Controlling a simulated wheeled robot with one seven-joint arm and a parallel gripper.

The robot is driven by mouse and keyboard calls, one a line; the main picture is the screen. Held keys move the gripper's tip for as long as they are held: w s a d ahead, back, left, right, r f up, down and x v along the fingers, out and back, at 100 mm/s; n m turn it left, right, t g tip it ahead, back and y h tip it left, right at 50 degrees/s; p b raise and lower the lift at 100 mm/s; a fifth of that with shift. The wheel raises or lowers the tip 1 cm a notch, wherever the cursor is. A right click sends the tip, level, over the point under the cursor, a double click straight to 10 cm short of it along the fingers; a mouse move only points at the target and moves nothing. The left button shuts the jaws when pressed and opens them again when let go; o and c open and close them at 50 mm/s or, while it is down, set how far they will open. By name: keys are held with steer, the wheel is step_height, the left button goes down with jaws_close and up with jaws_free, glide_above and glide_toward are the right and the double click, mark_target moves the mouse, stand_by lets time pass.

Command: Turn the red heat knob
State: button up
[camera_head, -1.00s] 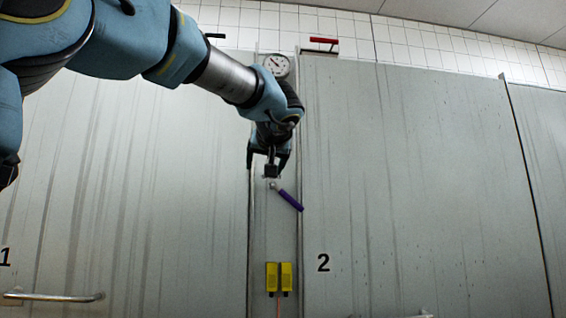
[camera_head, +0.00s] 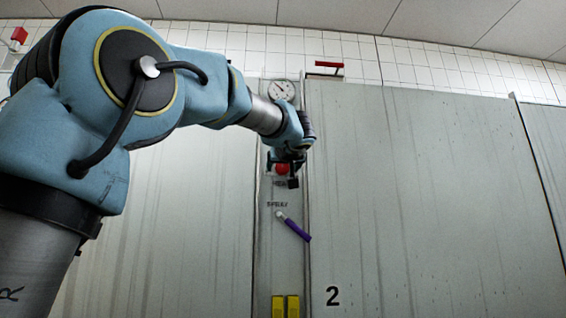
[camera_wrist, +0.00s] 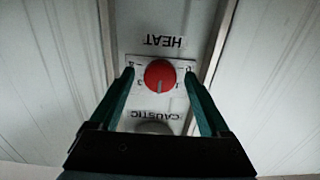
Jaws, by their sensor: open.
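The red heat knob (camera_wrist: 160,75) sits on a white plate with scale marks, next to the label HEAT (camera_wrist: 163,41), which appears upside down in the wrist view. My gripper (camera_wrist: 158,73) is open, with one finger on each side of the knob in that view. I cannot tell whether the fingers touch it or how deep they reach. In the head view the red knob (camera_head: 282,169) shows small, partly hidden by my gripper (camera_head: 287,178).
A label CAUSTIC (camera_wrist: 158,115) and a grey round knob (camera_wrist: 153,127) lie by the heat plate. Below is a purple-handled lever (camera_head: 295,229) marked SPRAY. Grey panels flank the narrow column.

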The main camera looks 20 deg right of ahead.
steer(key=shift+w, duration=0.35)
steer(key=shift+c, duration=0.2)
steer(key=c, duration=1.2)
steer(key=shift+f, duration=0.1)
jaws_close()
